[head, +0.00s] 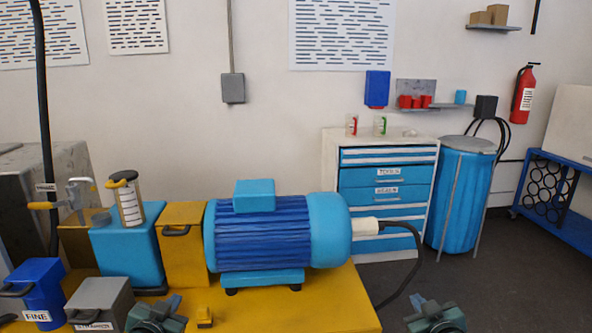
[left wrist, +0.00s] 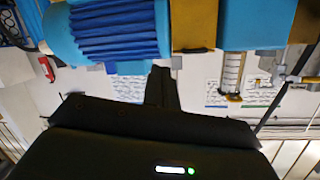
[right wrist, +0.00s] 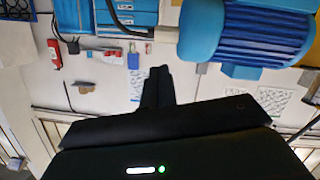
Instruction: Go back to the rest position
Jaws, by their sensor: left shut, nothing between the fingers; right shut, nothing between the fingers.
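My left gripper (head: 172,303) shows at the bottom edge of the head view, left of centre. In the left wrist view its black fingers (left wrist: 161,75) are together with nothing between them. My right gripper (head: 418,302) shows at the bottom edge, right of centre. In the right wrist view its fingers (right wrist: 157,75) are also together and empty. Both grippers are held at about the same height, apart from each other. Only the front ends of both arms show in the head view; the rest is out of frame.
A blue motor (head: 260,240) stands on a yellow bench (head: 330,300) between the grippers. Left of it are a yellow block (head: 183,245), a blue block (head: 128,255), and FINE (head: 38,290) and grey (head: 100,297) bins. A tool cabinet (head: 388,190) and blue drum (head: 462,200) stand behind.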

